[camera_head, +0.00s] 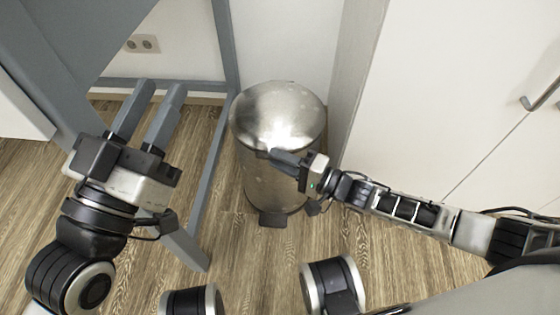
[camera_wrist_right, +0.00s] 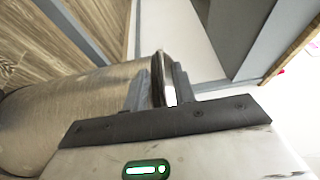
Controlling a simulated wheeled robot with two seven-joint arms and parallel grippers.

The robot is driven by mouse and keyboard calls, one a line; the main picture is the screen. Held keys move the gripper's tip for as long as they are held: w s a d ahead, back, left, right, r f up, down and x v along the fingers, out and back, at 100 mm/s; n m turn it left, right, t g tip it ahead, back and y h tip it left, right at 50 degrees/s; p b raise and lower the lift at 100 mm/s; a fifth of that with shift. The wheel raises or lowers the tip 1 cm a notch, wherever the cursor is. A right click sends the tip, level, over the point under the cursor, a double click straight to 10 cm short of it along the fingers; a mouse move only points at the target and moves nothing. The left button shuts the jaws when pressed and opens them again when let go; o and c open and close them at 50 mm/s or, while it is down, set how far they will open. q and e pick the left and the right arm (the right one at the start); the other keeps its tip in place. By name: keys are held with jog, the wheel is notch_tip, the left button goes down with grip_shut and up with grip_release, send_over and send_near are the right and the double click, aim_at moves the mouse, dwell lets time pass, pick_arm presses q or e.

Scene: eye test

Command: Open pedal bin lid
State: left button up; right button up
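The pedal bin (camera_head: 268,185) is a brushed metal cylinder standing upright on the floor. Its domed round lid (camera_head: 279,110) lies down on top, and a dark pedal (camera_head: 272,220) sticks out at its foot. My right gripper (camera_head: 283,156) is at the lid's near edge. In the right wrist view, its fingers (camera_wrist_right: 160,88) stand on either side of the lid's rim (camera_wrist_right: 158,68), close against it, with the bin body (camera_wrist_right: 70,110) at the left. My left gripper (camera_head: 155,99) is open and empty, left of the bin and apart from it.
A grey-blue table frame (camera_head: 207,180) stands left of the bin, near my left gripper. White cabinet doors (camera_head: 450,90) are at the right, and a pale wall (camera_head: 285,45) is behind. The wood floor (camera_head: 370,250) in front of the bin is partly clear.

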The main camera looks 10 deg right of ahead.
jog(key=shift+w+a, duration=0.1)
grip_shut()
dwell(1.4)
